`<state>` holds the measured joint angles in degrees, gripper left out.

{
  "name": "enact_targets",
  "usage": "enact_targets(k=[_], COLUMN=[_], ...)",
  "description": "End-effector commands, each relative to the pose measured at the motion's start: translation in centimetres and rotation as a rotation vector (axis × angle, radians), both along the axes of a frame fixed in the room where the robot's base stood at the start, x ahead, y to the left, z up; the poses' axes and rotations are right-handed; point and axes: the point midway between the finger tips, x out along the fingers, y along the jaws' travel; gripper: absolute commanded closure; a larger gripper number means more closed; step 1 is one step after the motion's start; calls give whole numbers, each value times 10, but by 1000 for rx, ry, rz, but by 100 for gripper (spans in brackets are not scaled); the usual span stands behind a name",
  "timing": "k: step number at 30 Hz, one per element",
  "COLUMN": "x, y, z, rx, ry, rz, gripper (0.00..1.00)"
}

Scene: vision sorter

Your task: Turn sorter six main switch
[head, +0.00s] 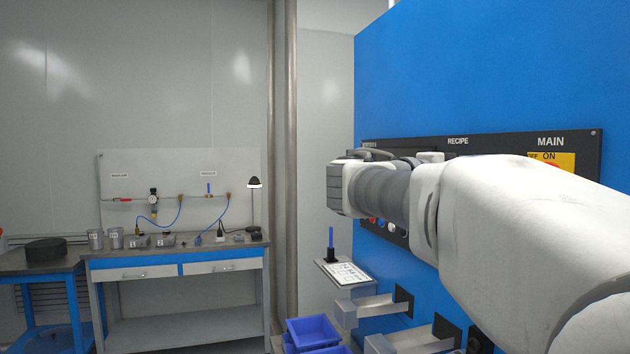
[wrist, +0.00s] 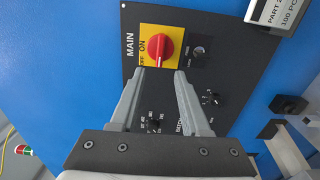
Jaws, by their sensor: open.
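The main switch (wrist: 159,49) is a red rotary knob on a yellow plate (wrist: 147,62) marked ON and OFF, under the label MAIN in the wrist view. In the head view the yellow plate (head: 566,160) shows at the right end of the black panel, and my arm hides most of the knob. My gripper (wrist: 164,72) is open in the wrist view. Its two grey fingers point at the red knob, with the tips just short of its lower edge in the picture. I cannot tell whether they touch it. In the head view my arm hides the fingers.
The black panel (wrist: 188,20) carries smaller black knobs (wrist: 212,98) near the fingers. Metal chutes (head: 372,308) stick out below the panel on the blue cabinet (head: 470,70). Blue bins (head: 312,332) stand below. A workbench (head: 170,255) stands at the back left.

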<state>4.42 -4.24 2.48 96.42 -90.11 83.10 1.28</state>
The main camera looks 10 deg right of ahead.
Motion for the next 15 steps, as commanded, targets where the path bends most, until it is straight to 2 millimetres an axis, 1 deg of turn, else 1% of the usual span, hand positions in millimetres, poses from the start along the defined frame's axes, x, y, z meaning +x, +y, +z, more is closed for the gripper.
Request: enact_targets(k=[1, 6, 10, 15], x=[0, -4, -5, -7], y=[14, 51, 71, 84], z=[0, 0, 0, 0], rx=[0, 1, 1, 1], ry=[0, 0, 0, 0], rz=[5, 4, 2, -1], gripper=[54, 54, 54, 54])
